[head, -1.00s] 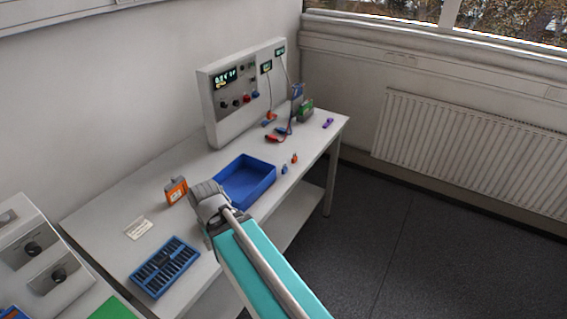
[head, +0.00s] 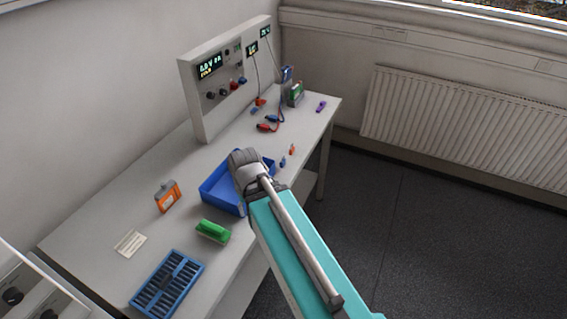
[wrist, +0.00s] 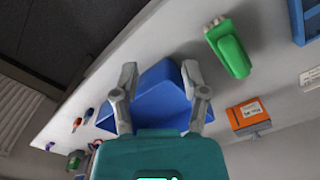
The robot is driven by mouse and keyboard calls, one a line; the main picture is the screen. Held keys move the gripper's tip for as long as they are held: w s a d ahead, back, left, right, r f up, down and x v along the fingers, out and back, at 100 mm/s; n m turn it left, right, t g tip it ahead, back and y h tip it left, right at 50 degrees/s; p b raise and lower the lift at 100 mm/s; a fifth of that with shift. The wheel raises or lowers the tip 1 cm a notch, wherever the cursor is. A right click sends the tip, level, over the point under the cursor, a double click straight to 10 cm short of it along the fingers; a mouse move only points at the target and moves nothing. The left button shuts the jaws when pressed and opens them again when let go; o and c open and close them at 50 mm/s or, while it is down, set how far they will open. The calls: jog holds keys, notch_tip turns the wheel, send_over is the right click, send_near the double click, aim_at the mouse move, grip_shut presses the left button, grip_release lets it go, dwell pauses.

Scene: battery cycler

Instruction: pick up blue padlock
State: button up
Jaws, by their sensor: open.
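The blue padlock (head: 283,162) is small and stands near the front edge of the white bench, just right of the blue tray (head: 222,200). In the wrist view the padlock (wrist: 89,113) is a small blue shape left of my gripper (wrist: 159,80), outside the fingers. My gripper is open, with nothing between its fingers but a view of the blue tray. In the head view my gripper (head: 246,166) is over the tray's right part and hides some of it. Its fingertips are not clear there.
A small orange-red padlock-like item (head: 292,149) stands just beyond the blue one. A green brush-like object (head: 213,231), an orange box (head: 167,196) and a blue slotted rack (head: 168,284) are on the bench's near part. Red and blue clips (head: 268,124) lie farther back by the instrument panel (head: 190,95).

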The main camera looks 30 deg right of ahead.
jog(key=shift+o, duration=0.3)
